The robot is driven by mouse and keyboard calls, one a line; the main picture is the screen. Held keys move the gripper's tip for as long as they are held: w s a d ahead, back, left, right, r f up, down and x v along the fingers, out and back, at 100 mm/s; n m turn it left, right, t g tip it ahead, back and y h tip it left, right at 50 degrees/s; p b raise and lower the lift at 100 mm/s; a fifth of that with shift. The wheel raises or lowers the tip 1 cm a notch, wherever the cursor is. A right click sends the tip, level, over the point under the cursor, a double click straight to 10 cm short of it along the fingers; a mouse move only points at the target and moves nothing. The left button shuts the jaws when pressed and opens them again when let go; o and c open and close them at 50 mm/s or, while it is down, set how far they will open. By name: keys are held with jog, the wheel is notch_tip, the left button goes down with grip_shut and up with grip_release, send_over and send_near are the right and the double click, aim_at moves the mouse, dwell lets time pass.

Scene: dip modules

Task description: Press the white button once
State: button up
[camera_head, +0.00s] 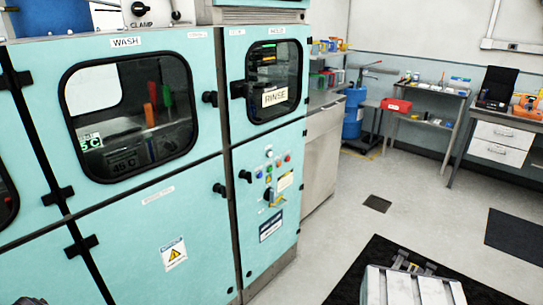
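A small control panel with several coloured buttons is on the lower right door (254,212) of the teal machine, below the RINSE window. A small pale button (269,149) at the top of this group looks white. It is tiny here, so I cannot tell whether it is pressed in. Red, green and blue buttons sit close below it, with a dark knob and a yellow part lower down. My gripper is not in view, so its distance from the button and its opening cannot be told.
The teal machine (130,215) fills the left side, with black door handles (219,189) standing out near the panel. A grey cabinet (322,155) adjoins it. Open floor (345,220) and a black mat (350,285) lie to the right. Benches stand at the back right.

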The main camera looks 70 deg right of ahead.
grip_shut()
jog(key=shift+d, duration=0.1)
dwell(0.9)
